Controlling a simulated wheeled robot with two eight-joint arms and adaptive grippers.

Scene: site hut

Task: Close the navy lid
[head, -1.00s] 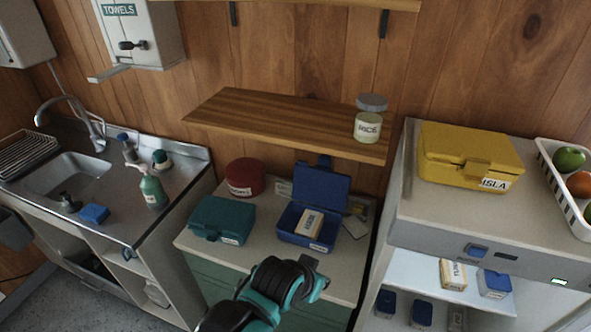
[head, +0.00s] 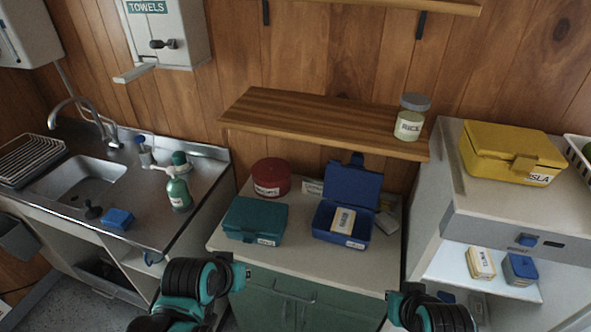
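The navy lunch box (head: 341,238) stands on the counter with a small cream labelled packet (head: 342,220) inside. Its navy lid (head: 354,187) is open, standing upright at the back of the box. My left gripper (head: 243,272) is in front of the counter, below the teal box, with nothing seen in it. My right gripper (head: 392,297) is at the lower right, in front of the cabinet, and also touches nothing that I can see. Both are apart from the navy box. The fingers are too small and partly hidden to tell their opening.
A closed teal box (head: 255,219) stands left of the navy box, with a round red tin (head: 271,178) behind it. A wooden shelf (head: 320,122) with a rice jar (head: 411,117) overhangs the counter's back. A yellow box (head: 512,153) stands on the unit at right.

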